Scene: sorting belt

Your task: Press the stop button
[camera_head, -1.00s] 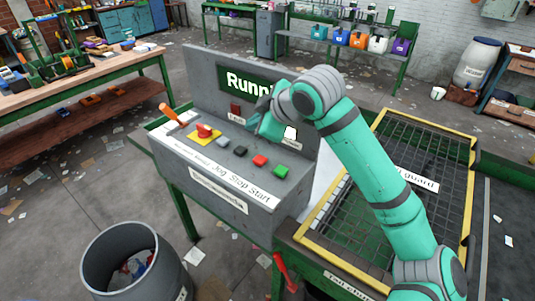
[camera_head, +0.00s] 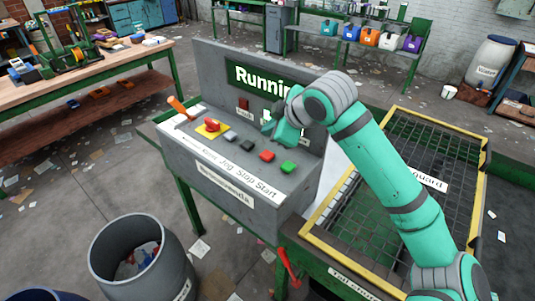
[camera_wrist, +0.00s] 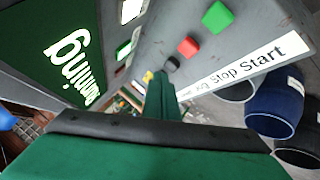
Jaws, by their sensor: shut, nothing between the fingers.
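The red stop button (camera_head: 267,155) is a small square button on the grey sloped control panel (camera_head: 200,160), between a black button (camera_head: 247,146) and the green start button (camera_head: 288,167). The label strip (camera_head: 236,168) below reads "Jog Stop Start". My gripper (camera_head: 268,127) is shut and empty, above the panel in front of the display, apart from the stop button. In the wrist view the red button (camera_wrist: 188,46) shows clear, to the upper right of my fingers (camera_wrist: 160,85). The display (camera_head: 262,78) reads "Running", its end partly hidden by my arm.
A red mushroom button on a yellow plate (camera_head: 211,125), an orange-handled lever (camera_head: 178,106) and a grey button (camera_head: 230,135) sit left on the panel. A yellow-framed mesh guard (camera_head: 395,190) stands right. A grey bin (camera_head: 140,255) is in front.

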